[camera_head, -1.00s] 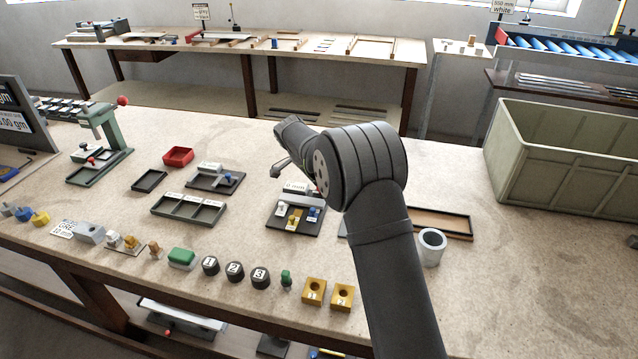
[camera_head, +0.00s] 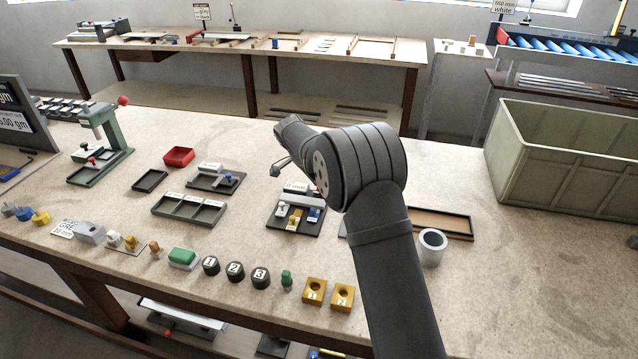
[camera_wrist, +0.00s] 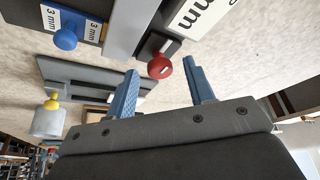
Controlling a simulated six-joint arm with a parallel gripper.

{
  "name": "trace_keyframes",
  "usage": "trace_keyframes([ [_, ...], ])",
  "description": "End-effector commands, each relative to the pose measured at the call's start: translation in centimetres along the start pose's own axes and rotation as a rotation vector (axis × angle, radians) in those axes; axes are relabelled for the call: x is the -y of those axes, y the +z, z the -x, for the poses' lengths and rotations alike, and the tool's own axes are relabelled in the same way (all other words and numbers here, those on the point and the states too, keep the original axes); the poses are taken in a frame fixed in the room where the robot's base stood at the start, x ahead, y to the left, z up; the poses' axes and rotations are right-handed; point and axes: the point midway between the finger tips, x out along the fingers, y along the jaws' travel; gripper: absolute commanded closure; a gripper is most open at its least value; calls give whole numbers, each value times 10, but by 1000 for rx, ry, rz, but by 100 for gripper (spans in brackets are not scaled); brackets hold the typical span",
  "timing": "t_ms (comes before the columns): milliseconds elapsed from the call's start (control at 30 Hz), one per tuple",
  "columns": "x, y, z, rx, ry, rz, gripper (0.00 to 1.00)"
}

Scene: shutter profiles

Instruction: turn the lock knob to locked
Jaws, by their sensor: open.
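A round red knob (camera_wrist: 160,66) sits on a dark block beside a white plate marked "mm" in the wrist view. My gripper (camera_wrist: 161,64) is open, with one blue finger on each side of the red knob and a gap showing on both sides. Whether the fingertips reach down to the knob's height is hard to tell. In the head view the dark board (camera_head: 281,222) with a white readout (camera_head: 296,188) lies beside my arm.
A blue knob (camera_wrist: 65,39) on a block marked "3 mm" stands near the left finger. A grey cup (camera_head: 432,248) stands right of my arm. A dark three-part tray (camera_head: 190,221) and a red tray (camera_head: 178,156) lie to the left. Bare tabletop lies right of the cup.

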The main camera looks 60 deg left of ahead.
Motion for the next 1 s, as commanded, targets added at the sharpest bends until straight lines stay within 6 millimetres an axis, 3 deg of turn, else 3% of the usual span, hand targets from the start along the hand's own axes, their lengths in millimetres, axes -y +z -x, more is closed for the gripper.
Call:
trace_keyframes([
  [167, 1, 0, 22, -1, -4, 0, 51],
  [700, 1, 0, 146, 0, -4, -1, 51],
  [1000, 0, 1, 172, 1, 0, 0, 51],
])
